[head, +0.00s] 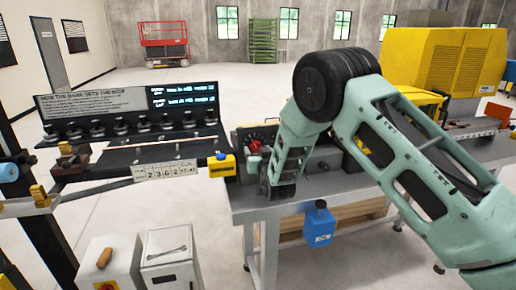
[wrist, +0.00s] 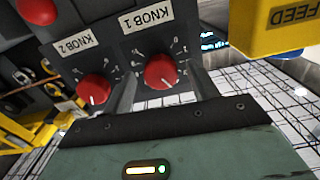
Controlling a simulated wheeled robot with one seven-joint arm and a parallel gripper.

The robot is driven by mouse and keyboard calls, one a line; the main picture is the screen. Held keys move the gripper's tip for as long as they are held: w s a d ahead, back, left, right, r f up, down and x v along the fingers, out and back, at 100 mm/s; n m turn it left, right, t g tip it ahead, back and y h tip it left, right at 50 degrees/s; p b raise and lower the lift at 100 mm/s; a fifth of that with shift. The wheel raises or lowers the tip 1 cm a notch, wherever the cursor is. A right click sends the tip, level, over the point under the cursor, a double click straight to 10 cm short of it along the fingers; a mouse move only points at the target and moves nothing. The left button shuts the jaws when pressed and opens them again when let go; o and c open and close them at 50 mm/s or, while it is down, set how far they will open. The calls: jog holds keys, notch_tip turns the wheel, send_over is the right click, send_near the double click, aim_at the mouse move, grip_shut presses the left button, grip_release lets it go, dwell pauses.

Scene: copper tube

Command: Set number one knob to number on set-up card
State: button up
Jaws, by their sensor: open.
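The red number one knob (wrist: 160,72) sits on a dark panel under an upside-down KNOB 1 label (wrist: 146,17) in the wrist view. Its white mark points down and slightly right in that picture; the scale digits are too small to read surely. My gripper (wrist: 164,92) is open, its dark fingers showing on either side of this knob; contact cannot be told. In the head view my gripper (head: 277,190) is low at the bench front, hiding the knobs. A white card (head: 165,171) on the left rail shows digits that look like 2 3 6 2.
Red knob 2 (wrist: 94,90) is close left of knob 1, with another red button (wrist: 37,11) at top left. A yellow FEED box (wrist: 277,25) is at upper right. A blue box (head: 319,226) hangs on the bench front (head: 345,186).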

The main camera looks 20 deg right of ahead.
jog(key=shift+w, duration=0.15)
jog(key=c, duration=1)
